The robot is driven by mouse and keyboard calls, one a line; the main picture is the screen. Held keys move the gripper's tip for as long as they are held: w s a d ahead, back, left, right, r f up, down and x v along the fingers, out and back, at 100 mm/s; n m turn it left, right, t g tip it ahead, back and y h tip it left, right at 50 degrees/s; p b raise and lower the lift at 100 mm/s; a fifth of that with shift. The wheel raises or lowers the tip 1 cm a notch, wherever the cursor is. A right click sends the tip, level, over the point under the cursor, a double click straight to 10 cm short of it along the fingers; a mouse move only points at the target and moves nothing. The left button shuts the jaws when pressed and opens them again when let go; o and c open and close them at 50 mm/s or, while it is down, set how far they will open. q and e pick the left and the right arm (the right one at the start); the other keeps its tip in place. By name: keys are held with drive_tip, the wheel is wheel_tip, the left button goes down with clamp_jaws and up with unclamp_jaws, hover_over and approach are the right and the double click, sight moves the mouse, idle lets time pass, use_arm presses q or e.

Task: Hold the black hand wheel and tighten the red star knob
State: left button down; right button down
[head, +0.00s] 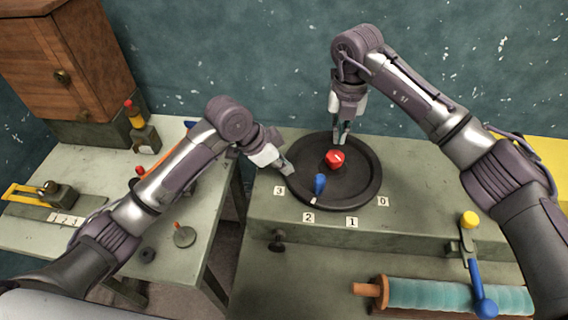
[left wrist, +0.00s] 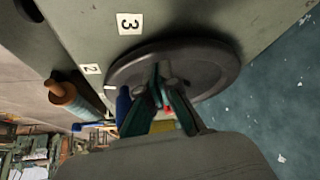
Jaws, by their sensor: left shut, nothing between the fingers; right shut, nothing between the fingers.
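The black hand wheel (head: 358,190) lies flat on the grey bench top; its rim also shows in the left wrist view (left wrist: 205,60). The red star knob (head: 334,158) sits near its middle, mostly hidden behind my fingers in the left wrist view. A blue handle (head: 319,184) stands on the wheel's front part, by a white mark near label 2. My left gripper (head: 288,169) is shut and empty at the wheel's left rim; I cannot tell if it touches. My right gripper (head: 342,139) is shut and empty, pointing down over the wheel's back part, just behind the red knob.
Labels 0 to 3 line the wheel's front. A yellow-knobbed lever with a blue end (head: 472,265) and a teal roller (head: 450,294) are at front right. A side bench (head: 190,262) with small fixtures and a wooden cabinet (head: 60,60) stand left, across a gap.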

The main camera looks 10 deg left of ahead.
use_arm(q)
drive_tip(key=shift+f, duration=0.75)
use_arm(e)
drive_tip(key=shift+f, duration=0.15)
use_arm(q)
drive_tip(key=shift+s+f, duration=0.1)
drive_tip(key=shift+f, duration=0.15)
use_arm(e)
drive_tip(key=shift+s, duration=0.1)
